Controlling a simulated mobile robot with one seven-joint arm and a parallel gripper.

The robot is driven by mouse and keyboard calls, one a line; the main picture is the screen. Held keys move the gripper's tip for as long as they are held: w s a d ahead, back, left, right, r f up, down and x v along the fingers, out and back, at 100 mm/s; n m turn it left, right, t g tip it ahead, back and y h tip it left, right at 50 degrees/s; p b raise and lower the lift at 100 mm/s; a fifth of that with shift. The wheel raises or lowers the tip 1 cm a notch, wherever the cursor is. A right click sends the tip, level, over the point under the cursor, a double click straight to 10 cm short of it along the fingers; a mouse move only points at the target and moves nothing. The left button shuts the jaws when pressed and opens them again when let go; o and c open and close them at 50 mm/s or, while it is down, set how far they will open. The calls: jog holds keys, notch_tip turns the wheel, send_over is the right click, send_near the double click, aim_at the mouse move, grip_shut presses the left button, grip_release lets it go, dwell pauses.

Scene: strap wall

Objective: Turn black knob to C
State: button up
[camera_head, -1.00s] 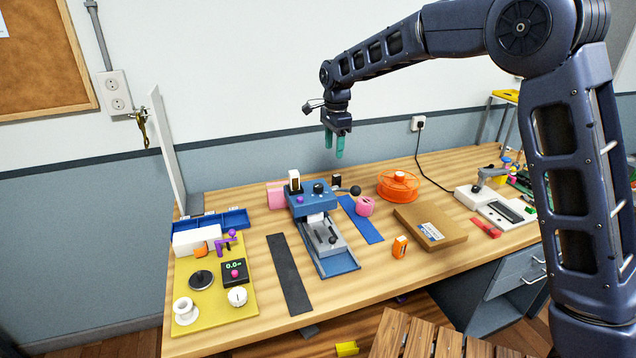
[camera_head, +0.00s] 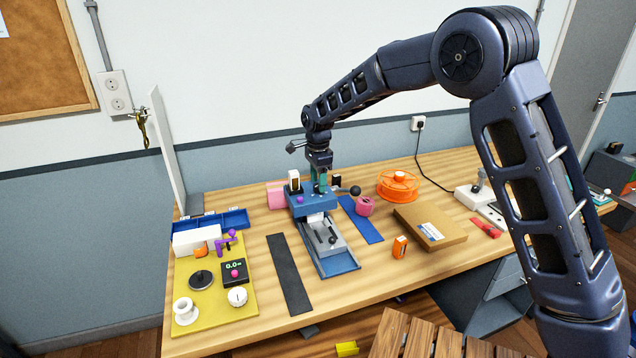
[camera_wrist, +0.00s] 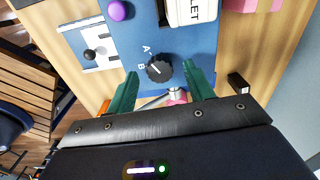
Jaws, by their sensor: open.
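The black knob (camera_wrist: 158,68) is on the top face of the blue machine (camera_wrist: 190,47) in the wrist view. White letters A and B show on its left side; no C can be read. A light pointer line on the knob is visible. My gripper (camera_wrist: 170,82) is open, with one green finger on each side of the knob in the picture; I cannot tell whether they touch it. In the head view my gripper (camera_head: 319,186) is low over the blue machine (camera_head: 312,203), and its fingers hide the knob there.
A purple button (camera_wrist: 118,10) and a white labelled block (camera_wrist: 192,10) stand on the same machine near the knob. A lever with a black ball (camera_head: 355,190) sticks out at its right. A pink roll (camera_head: 364,206) and orange spool (camera_head: 398,185) lie further right.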

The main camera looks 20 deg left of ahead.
jog(key=shift+f, duration=0.55)
jog(key=c, duration=1)
jog(key=shift+o, duration=0.2)
